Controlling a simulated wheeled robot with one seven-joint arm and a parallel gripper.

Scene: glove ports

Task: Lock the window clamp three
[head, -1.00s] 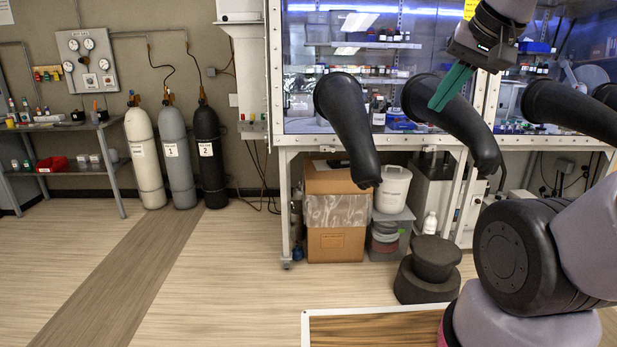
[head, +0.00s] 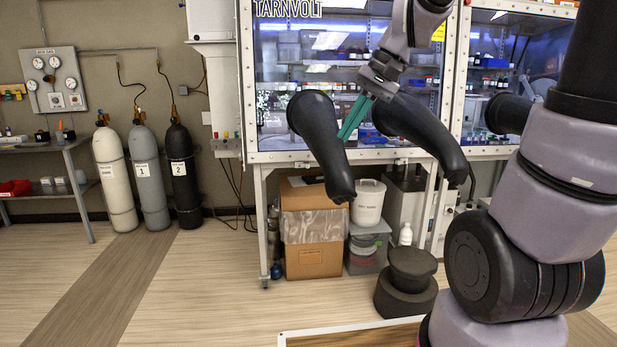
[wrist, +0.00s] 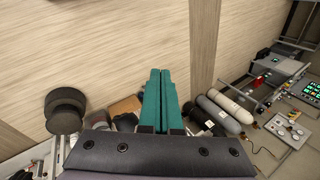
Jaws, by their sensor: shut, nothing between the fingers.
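The glove box window (head: 273,103) stands behind a white frame with small bolts (head: 300,157) along its lower edge. I cannot make out any window clamp, or which is number three. My gripper (head: 345,136) has green fingers pressed together and is empty. In the head view it appears in front of the window, between two black gloves (head: 318,140) and (head: 425,135), fingers pointing down. In the wrist view the shut fingers (wrist: 160,73) point over the floor, touching nothing.
Below the glove box are a cardboard box (head: 312,262), a white bucket (head: 368,203) and a dark round stool (head: 408,290). Gas cylinders (head: 150,185) stand at the left wall. The floor in front of them is clear. A wood-topped surface (head: 350,338) is at the bottom edge.

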